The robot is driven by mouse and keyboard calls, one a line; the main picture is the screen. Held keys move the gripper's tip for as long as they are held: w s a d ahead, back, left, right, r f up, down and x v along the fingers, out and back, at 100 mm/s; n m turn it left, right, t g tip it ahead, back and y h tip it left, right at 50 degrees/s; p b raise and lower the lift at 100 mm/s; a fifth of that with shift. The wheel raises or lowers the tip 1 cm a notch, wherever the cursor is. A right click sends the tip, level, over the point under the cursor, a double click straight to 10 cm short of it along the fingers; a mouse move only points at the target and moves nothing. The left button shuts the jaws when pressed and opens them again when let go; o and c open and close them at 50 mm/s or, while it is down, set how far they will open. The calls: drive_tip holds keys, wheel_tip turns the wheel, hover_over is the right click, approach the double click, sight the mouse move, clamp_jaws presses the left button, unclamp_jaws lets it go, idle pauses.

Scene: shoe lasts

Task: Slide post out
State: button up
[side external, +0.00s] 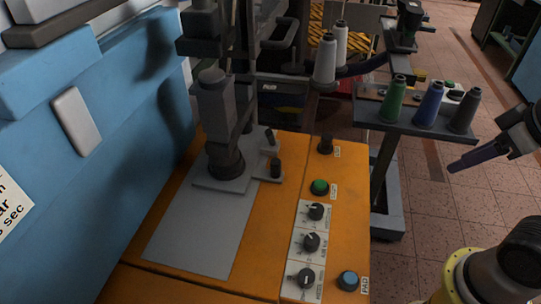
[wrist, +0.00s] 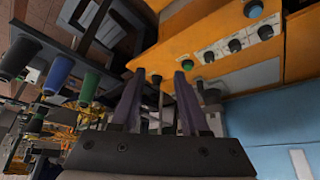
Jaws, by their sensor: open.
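An orange machine (side external: 335,265) carries a metal plate (side external: 205,235) with a grey upright post (side external: 215,112) on a dark round base. Two short black pegs stand on the plate's right side, the front one (side external: 276,168) and the back one (side external: 270,138). I cannot tell which of these is the task's post. My gripper (side external: 452,168) is at the right edge of the side view, well away from the machine. In the wrist view my gripper (wrist: 160,76) has its two dark purple fingers apart, with nothing held between them.
A stand with a dark tray (side external: 400,123) bears green (side external: 394,100), blue (side external: 430,106) and dark (side external: 464,112) thread spools, between my gripper and the machine. Knobs and a green button (side external: 319,187) line the machine's right side. A blue housing (side external: 80,160) fills the left.

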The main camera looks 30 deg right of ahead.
idle(0.3)
drive_tip(key=o, duration=0.3)
drive_tip(key=w+d+r+m+t, duration=0.1)
drive_tip(key=w+r+m, duration=0.3)
drive_tip(key=n+g+h, duration=0.1)
drive_tip(key=g, duration=0.1)
hover_over(276, 162)
drive_tip(key=s+a, duration=0.1)
drive_tip(key=s, duration=0.4)
wheel_tip(276, 162, down, 10)
drive_tip(key=x, duration=1.4)
